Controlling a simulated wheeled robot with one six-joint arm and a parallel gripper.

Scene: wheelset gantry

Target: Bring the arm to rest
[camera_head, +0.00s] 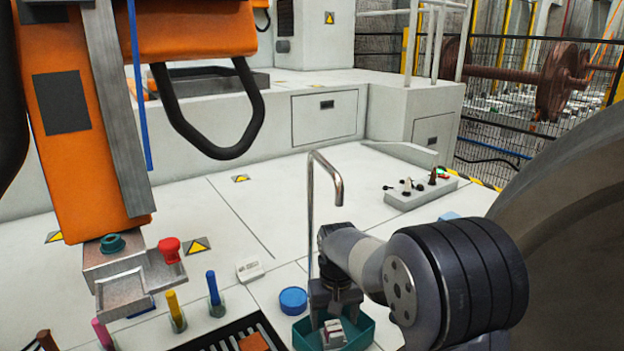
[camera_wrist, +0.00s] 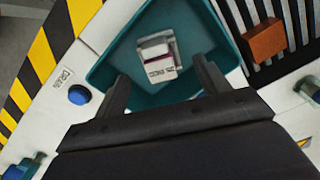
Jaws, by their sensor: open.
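My gripper (camera_wrist: 160,88) is open in the wrist view, with its two dark fingers spread apart over a teal tray (camera_wrist: 112,75). A small white and grey block with dark lettering (camera_wrist: 158,57) lies in the tray, just beyond the fingertips and apart from them as far as I can see. In the head view my arm (camera_head: 400,270) reaches in from the right and bends down over the teal tray (camera_head: 360,336). The white block (camera_head: 333,334) shows there below the gripper. The exact height of the fingers above the tray is hard to tell.
A thin bent metal pipe (camera_head: 338,190) stands close beside my wrist. A blue round cap (camera_head: 293,300) and a dark slatted rack (camera_head: 235,335) lie left of the tray. An orange machine arm (camera_head: 80,150) hangs at left. The white deck behind is mostly clear.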

